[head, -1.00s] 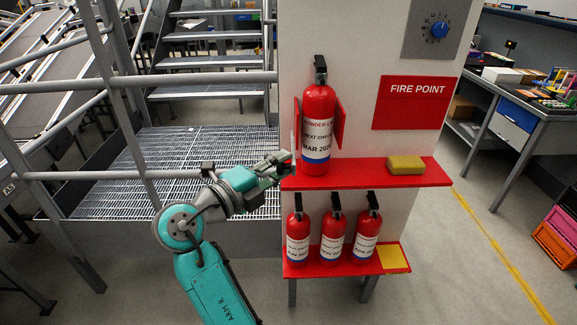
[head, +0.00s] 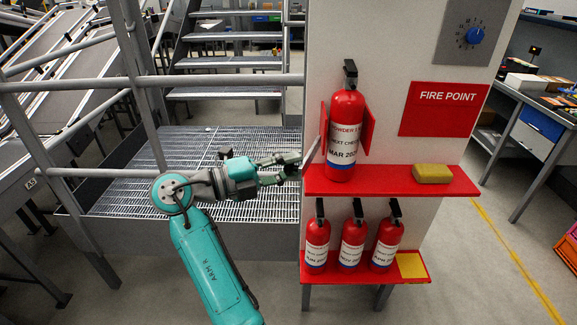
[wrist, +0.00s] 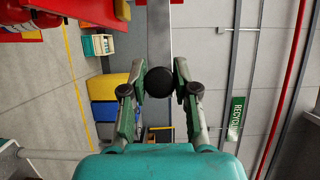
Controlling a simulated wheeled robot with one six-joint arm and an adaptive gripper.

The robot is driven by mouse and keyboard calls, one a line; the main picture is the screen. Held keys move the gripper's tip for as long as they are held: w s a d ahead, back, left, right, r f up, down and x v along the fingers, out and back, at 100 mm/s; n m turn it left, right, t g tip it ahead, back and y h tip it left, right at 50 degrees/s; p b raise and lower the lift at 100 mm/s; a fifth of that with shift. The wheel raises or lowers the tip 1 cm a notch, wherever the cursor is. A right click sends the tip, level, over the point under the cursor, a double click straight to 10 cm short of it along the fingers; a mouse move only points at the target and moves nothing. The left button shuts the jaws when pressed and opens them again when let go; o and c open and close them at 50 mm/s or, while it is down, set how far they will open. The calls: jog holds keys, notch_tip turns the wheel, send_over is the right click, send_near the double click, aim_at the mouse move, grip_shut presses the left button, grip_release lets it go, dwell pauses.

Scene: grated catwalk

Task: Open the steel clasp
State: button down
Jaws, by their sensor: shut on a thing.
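The steel clasp (head: 312,151) is a thin grey strip at the left of the red bracket (head: 368,130) around the large extinguisher (head: 345,120). It leans outward, away from the extinguisher. In the wrist view the clasp (wrist: 157,35) runs down from the top edge to a round black knob (wrist: 160,82). My gripper (head: 298,163) is at the clasp's outer end, left of the red shelf. In the wrist view its fingers (wrist: 158,66) are closed in on both sides of the knob. The clasp's far end is out of the wrist view.
The red shelf (head: 400,184) carries a yellow block (head: 432,174) at the right. Several smaller extinguishers (head: 352,243) stand on the lower shelf. A railing (head: 220,80) and stairs are behind my arm.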

jog(key=c, duration=0.9)
grip_release()
jog(key=shift+a, duration=0.1)
jog(key=shift+o, duration=0.2)
jog(key=v, duration=1.2)
